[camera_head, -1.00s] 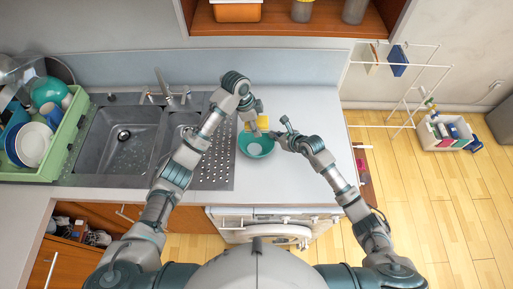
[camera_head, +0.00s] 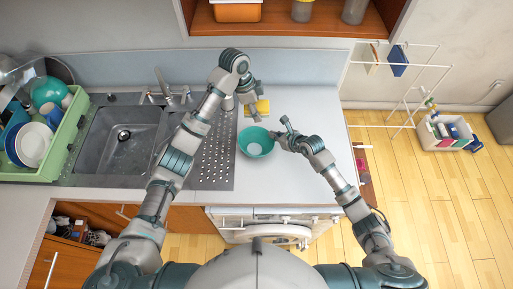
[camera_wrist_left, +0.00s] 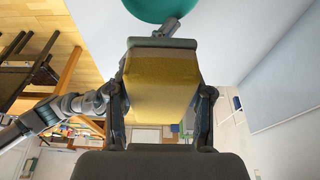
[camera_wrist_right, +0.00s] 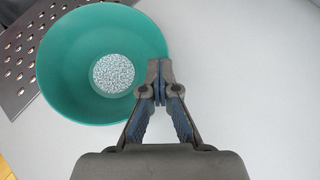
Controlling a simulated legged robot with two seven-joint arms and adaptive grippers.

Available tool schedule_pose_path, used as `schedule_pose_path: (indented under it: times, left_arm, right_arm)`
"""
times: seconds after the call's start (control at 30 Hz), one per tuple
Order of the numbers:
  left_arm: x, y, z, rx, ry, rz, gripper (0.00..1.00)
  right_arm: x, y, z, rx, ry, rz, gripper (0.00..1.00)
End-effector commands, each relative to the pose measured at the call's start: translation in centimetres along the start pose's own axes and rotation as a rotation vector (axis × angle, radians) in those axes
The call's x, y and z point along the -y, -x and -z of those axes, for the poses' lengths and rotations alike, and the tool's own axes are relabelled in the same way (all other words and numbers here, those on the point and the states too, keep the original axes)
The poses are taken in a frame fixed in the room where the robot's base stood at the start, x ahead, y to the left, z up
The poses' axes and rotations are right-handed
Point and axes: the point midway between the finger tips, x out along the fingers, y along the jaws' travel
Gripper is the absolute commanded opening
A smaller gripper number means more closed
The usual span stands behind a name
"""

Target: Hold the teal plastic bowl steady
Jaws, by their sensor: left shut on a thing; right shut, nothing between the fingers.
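The teal plastic bowl (camera_head: 246,139) sits upright on the counter, right of the drainboard, with a pale speckled round patch at its bottom. It also shows in the right wrist view (camera_wrist_right: 65,70), and partly at the top of the left wrist view (camera_wrist_left: 165,8). My right gripper (camera_wrist_right: 159,78) is shut at the bowl's rim with nothing between its fingers; I cannot tell whether it touches the rim. My left gripper (camera_head: 257,115) is shut on a yellow sponge (camera_wrist_left: 160,85), held behind the bowl and apart from it. The sponge also shows in the head view (camera_head: 263,105).
A metal sink (camera_head: 120,150) with a perforated drainboard (camera_head: 212,165) lies left of the bowl. A green dish rack (camera_head: 72,130) with dishes stands at far left. The counter (camera_head: 315,110) right of and behind the bowl is clear.

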Motion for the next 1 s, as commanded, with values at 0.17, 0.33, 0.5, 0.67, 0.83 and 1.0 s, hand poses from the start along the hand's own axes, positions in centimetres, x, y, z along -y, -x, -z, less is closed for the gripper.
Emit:
schedule_pose_path:
  times: [0.17,0.33,0.5,0.67,0.83,1.0]
  left_arm:
    - [0.0,1.9,0.6,0.0,0.001,0.001,0.0]
    - [0.0,3.7,1.1,0.0,0.0,0.0,0.0]
    - [0.0,5.3,1.6,0.0,0.0,0.0,0.0]
    - [0.0,6.0,1.8,0.001,0.0,0.0,0.0]
    - [0.0,6.0,1.8,0.001,0.0,-0.001,0.0]
    - [0.0,6.0,1.8,0.001,0.0,-0.001,0.0]
  right_arm:
    - [0.0,0.0,0.1,-0.001,0.0,0.0,0.0]
    - [0.0,0.0,0.1,-0.001,0.0,0.0,0.0]
    - [0.0,0.0,0.1,-0.001,0.0,0.0,0.0]
    - [0.0,0.0,0.1,-0.001,0.0,0.0,0.0]
    - [0.0,0.0,0.1,-0.001,0.0,0.0,0.0]
    - [0.0,0.0,0.1,-0.001,0.0,0.0,0.0]
